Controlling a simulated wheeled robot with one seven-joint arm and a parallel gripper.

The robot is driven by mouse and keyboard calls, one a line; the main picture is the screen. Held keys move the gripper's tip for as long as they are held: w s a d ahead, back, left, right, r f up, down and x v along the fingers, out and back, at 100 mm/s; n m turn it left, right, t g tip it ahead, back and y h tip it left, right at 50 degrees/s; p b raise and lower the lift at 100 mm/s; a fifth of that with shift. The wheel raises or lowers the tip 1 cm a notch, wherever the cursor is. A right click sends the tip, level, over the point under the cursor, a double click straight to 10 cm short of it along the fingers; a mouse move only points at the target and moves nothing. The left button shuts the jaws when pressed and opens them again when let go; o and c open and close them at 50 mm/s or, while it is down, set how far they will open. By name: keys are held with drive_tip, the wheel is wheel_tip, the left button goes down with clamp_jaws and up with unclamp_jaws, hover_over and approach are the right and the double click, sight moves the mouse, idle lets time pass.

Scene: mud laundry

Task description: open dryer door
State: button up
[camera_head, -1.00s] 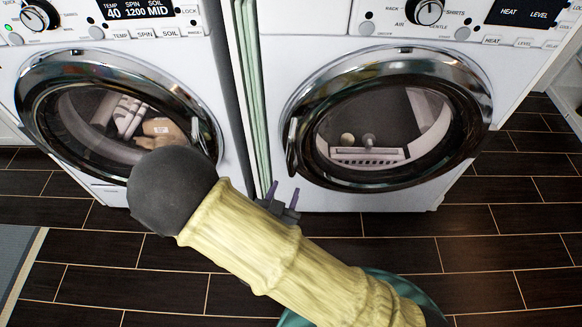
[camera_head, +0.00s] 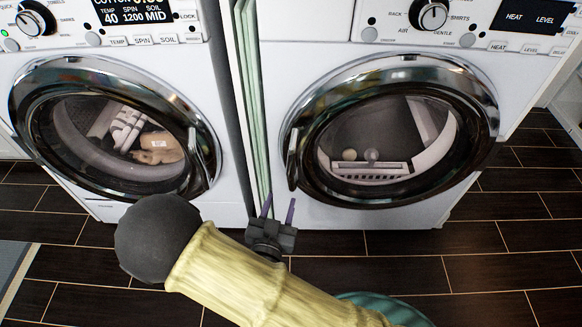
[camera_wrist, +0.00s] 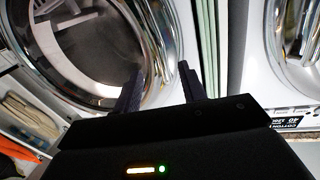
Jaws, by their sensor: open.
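The dryer (camera_head: 330,210) is the white machine on the right in the head view, with a HEAT LEVEL display. Its round, chrome-rimmed glass door (camera_head: 385,198) is shut. The dark door handle (camera_head: 292,158) is on the left side of the rim. My gripper (camera_head: 279,204) is open and empty, its two purple-grey fingers pointing up, just below and slightly left of the handle, apart from it. In the wrist view the fingers (camera_wrist: 158,82) stand apart before the dryer door's rim (camera_wrist: 172,40); I cannot make out the handle there.
The washer (camera_head: 225,190) stands on the left with its door shut and laundry inside. Thin green panels (camera_head: 255,110) fill the narrow gap between the machines. Dark tiled floor (camera_head: 490,265) is open in front. A grey mat (camera_head: 12,265) lies at the lower left.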

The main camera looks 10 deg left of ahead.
sight(289, 175)
drive_tip(key=w+b, duration=0.1)
drive_tip(key=w, duration=0.3)
drive_tip(key=w+b, duration=0.1)
drive_tip(key=w, duration=0.3)
drive_tip(key=w+b, duration=0.1)
drive_tip(key=w, duration=0.4)
drive_tip(key=shift+a, duration=0.25)
drive_tip(key=shift+s, duration=0.1)
clamp_jaws()
